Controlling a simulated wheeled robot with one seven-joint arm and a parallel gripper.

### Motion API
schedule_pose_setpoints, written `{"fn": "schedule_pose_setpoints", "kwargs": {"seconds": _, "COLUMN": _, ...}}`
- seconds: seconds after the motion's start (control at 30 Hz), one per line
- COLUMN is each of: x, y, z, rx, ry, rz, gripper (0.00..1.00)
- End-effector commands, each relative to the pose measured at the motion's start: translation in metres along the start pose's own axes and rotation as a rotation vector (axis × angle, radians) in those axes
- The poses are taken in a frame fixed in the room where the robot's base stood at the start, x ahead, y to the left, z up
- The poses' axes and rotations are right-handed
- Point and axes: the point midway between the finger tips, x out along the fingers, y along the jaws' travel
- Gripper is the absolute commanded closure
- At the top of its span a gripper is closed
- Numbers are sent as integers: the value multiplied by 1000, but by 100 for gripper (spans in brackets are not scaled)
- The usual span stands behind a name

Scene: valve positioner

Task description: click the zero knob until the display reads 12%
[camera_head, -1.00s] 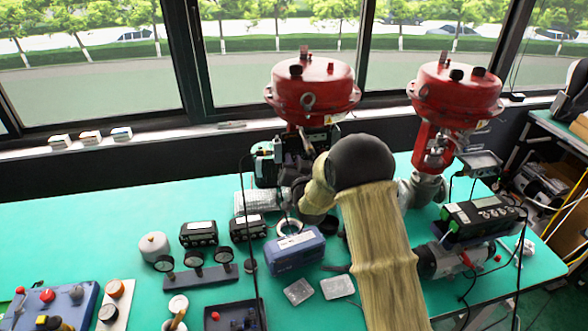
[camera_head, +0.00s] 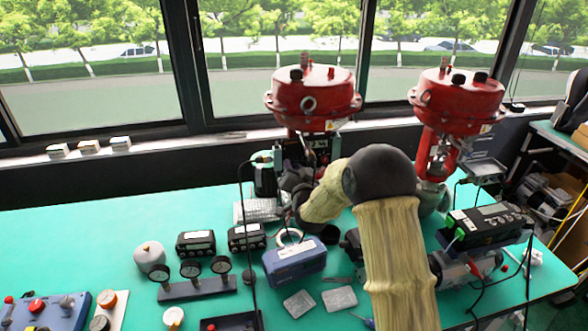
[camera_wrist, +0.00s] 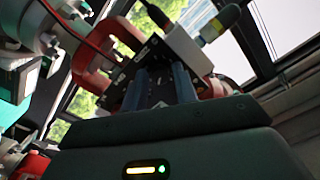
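Two red valve actuators stand at the back of the bench, the left one (camera_head: 313,98) and the right one (camera_head: 457,100). A silver and black box, apparently the positioner (camera_wrist: 188,48), shows in the wrist view just beyond my gripper (camera_wrist: 166,72). In the head view my arm hides the gripper. The zero knob and the display reading cannot be made out in either view.
A blue box (camera_head: 294,262), black meters (camera_head: 196,243) and a gauge rack (camera_head: 197,287) sit on the green bench (camera_head: 80,230). A black instrument (camera_head: 487,224) with cables stands at right. Red pipework (camera_wrist: 92,62) flanks the gripper. The bench's left back area is clear.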

Motion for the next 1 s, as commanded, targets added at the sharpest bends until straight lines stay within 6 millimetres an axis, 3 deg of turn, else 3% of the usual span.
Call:
{"fn": "schedule_pose_setpoints", "kwargs": {"seconds": 0.27, "x": -1, "y": 0, "z": -1, "rx": -1, "ry": 3, "rz": 0, "gripper": 71}}
{"fn": "schedule_pose_setpoints", "kwargs": {"seconds": 0.43, "x": -13, "y": 1, "z": 0, "rx": 0, "ry": 3, "rz": 0, "gripper": 71}}
{"fn": "schedule_pose_setpoints", "kwargs": {"seconds": 1.0, "x": -102, "y": 1, "z": 1, "rx": -1, "ry": 2, "rz": -1, "gripper": 71}}
